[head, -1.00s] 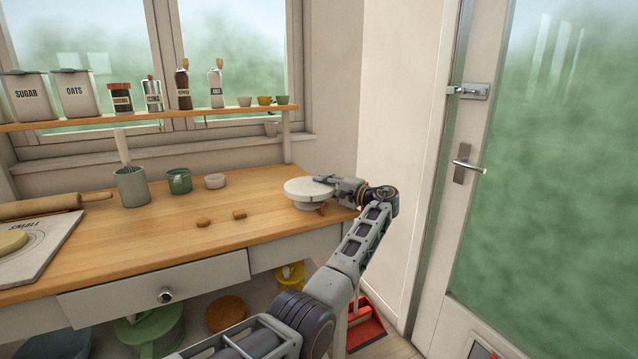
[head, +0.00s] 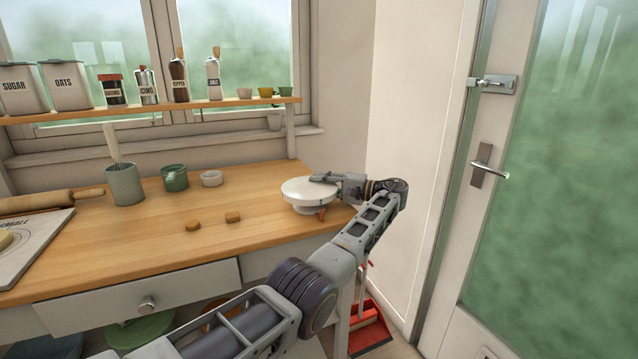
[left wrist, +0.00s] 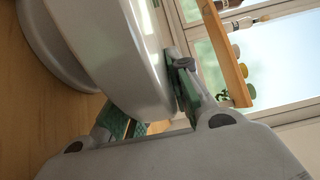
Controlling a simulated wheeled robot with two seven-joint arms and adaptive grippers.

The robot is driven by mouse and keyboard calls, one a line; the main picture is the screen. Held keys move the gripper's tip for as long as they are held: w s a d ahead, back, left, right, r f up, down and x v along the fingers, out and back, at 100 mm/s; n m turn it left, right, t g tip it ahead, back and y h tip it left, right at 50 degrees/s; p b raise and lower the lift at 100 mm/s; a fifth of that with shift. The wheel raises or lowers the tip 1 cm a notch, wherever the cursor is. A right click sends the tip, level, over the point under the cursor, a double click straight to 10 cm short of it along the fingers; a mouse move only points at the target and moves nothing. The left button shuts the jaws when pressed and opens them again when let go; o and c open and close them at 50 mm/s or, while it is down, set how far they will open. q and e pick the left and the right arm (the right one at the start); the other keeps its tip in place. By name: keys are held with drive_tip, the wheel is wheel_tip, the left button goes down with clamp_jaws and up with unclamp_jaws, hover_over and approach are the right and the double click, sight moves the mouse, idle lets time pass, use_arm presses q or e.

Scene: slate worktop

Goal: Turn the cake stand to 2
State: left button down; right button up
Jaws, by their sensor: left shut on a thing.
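The cake stand (head: 300,192) is a round white plate on a low foot, near the right end of the wooden worktop. A small orange-brown part (head: 321,213) shows under its rim at the front right. My left gripper (head: 322,178) reaches the plate's right side and is shut on its rim. In the left wrist view, the white plate (left wrist: 120,50) lies between the fingers of the left gripper (left wrist: 150,112), one finger on each side of the rim. No number marks on the stand can be read. My right gripper is not in view.
Two small brown biscuits (head: 232,217) lie left of the stand. A grey crock (head: 125,184), a green cup (head: 174,178) and a small white bowl (head: 211,178) stand behind them. A wall (head: 400,150) rises close to the right of my arm.

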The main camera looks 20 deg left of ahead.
use_arm(q)
drive_tip(key=shift+f, duration=0.15)
drive_tip(key=c, duration=1.3)
unclamp_jaws()
drive_tip(key=shift+r, duration=0.25)
